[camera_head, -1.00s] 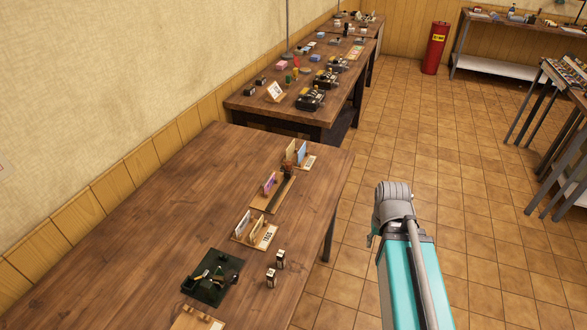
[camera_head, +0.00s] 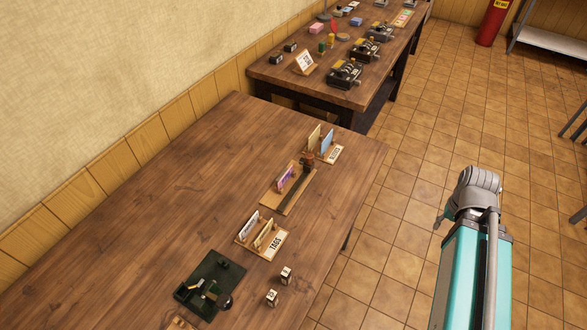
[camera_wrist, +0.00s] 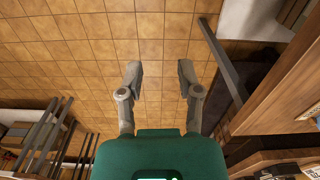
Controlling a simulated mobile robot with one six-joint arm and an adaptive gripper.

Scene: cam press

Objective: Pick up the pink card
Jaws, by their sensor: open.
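A pink-purple card (camera_head: 287,177) stands upright in a wooden holder (camera_head: 273,202) on the near table, beside a dark bar. Its lower edge is hidden by the holder. My gripper (camera_wrist: 160,78) shows in the wrist view with its two grey fingers apart and nothing between them. It is over the tiled floor, clear of the table and well away from the card. In the head view my arm is right of the near table, and the fingers cannot be made out there.
The near table (camera_head: 150,200) also bears a tag holder (camera_head: 262,238), another card holder (camera_head: 322,147), a dark green tray (camera_head: 205,270) and two small blocks (camera_head: 279,287). A second table (camera_head: 330,92) with many objects stands behind. The floor (camera_head: 400,220) right of the near table is free.

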